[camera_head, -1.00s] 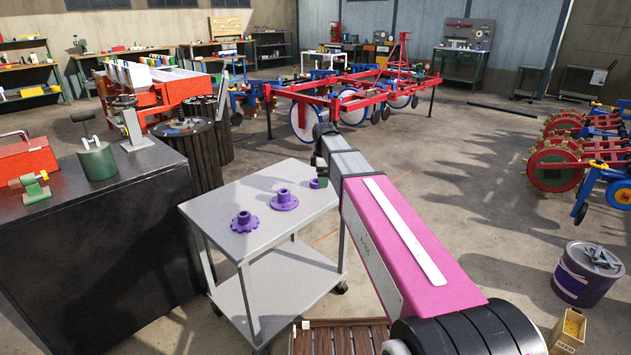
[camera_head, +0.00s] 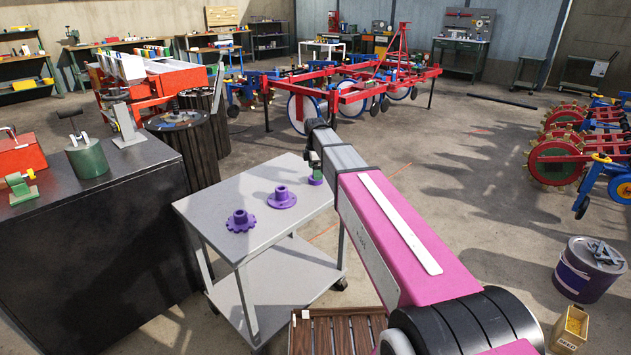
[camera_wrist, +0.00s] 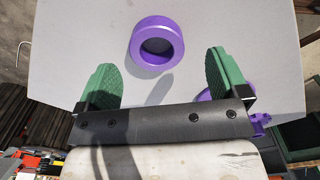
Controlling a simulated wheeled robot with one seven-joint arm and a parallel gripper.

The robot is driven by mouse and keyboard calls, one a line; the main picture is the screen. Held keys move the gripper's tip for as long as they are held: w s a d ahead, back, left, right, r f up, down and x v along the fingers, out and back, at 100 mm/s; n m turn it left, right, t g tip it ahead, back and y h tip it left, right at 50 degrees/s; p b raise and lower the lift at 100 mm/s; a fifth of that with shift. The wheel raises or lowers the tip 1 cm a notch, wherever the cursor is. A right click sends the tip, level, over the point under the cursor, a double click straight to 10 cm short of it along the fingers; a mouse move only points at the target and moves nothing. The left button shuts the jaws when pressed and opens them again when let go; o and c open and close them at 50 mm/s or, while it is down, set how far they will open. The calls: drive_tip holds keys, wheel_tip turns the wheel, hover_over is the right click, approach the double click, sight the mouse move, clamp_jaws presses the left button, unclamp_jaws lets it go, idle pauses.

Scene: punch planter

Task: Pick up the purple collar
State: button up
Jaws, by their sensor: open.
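The purple collar (camera_wrist: 157,42) is a short ring with a wide bore, lying flat on the grey top of the trolley (camera_head: 215,205). In the head view the collar (camera_head: 316,180) is near the right side of the top, partly covered by my gripper (camera_head: 315,166). In the wrist view my gripper (camera_wrist: 161,80) is open, with two green fingers spread wide and nothing between them. The collar shows beyond the line of the fingertips, between them from left to right, apart from both. The exact height of the fingers above the top cannot be told.
A purple flanged hub (camera_head: 282,197) and a purple toothed wheel (camera_head: 240,221) stand on the trolley top left of the collar. A dark cabinet (camera_head: 90,250) stands to the left. A wooden slatted piece (camera_head: 338,335) is low in front.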

drive_tip(key=f, duration=0.3)
drive_tip(key=shift+w+f, duration=0.2)
drive_tip(key=shift+f, duration=0.2)
drive_tip(key=c, duration=1.2)
drive_tip(key=shift+r, duration=0.1)
